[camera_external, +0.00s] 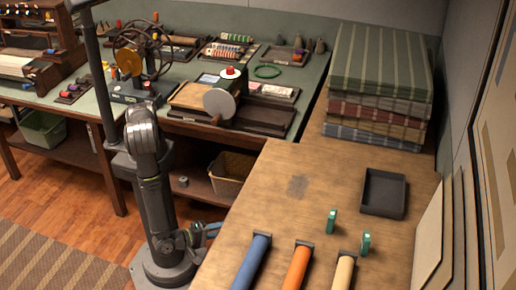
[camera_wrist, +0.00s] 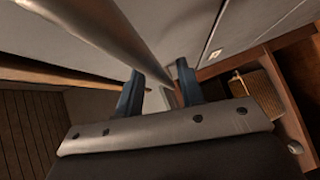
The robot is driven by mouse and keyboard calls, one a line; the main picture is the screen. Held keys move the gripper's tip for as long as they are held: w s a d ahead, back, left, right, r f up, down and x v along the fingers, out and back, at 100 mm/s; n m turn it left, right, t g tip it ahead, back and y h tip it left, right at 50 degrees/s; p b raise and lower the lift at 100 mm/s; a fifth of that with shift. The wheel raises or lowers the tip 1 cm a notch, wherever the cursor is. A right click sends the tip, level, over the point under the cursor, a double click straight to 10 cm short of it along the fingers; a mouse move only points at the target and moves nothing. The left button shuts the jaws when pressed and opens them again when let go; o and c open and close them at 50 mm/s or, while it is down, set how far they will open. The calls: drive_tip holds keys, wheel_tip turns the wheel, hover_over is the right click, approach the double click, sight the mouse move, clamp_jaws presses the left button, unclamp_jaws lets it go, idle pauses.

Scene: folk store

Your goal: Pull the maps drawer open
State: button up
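In the wrist view, the two blue-grey fingers of my gripper (camera_wrist: 160,88) stand apart with a gap between them. A thick grey metal bar (camera_wrist: 105,30) runs from the upper left down toward this gap; I cannot tell whether it touches the fingers. Beyond are flat grey fronts (camera_wrist: 245,28) with seams and a small pale label (camera_wrist: 215,53), too small to read, so I cannot tell which is the maps drawer. In the external view, my gripper (camera_external: 212,229) is low beside the left side of the wooden bench (camera_external: 270,190); the drawer fronts are hidden there.
Blue (camera_external: 252,262), orange (camera_external: 296,268) and cream rolls (camera_external: 344,272) lie on the bench near its front. A dark tray (camera_external: 384,193) and folded cloths (camera_external: 378,85) are farther back. A basket (camera_external: 232,172) stands on the shelf under the green-topped table.

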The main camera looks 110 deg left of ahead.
drive_tip(key=shift+x, duration=0.85)
drive_tip(key=shift+c, duration=0.4)
clamp_jaws()
drive_tip(key=s, duration=3.1)
drive_tip(key=shift+s, duration=0.1)
drive_tip(key=shift+o, duration=0.4)
unclamp_jaws()
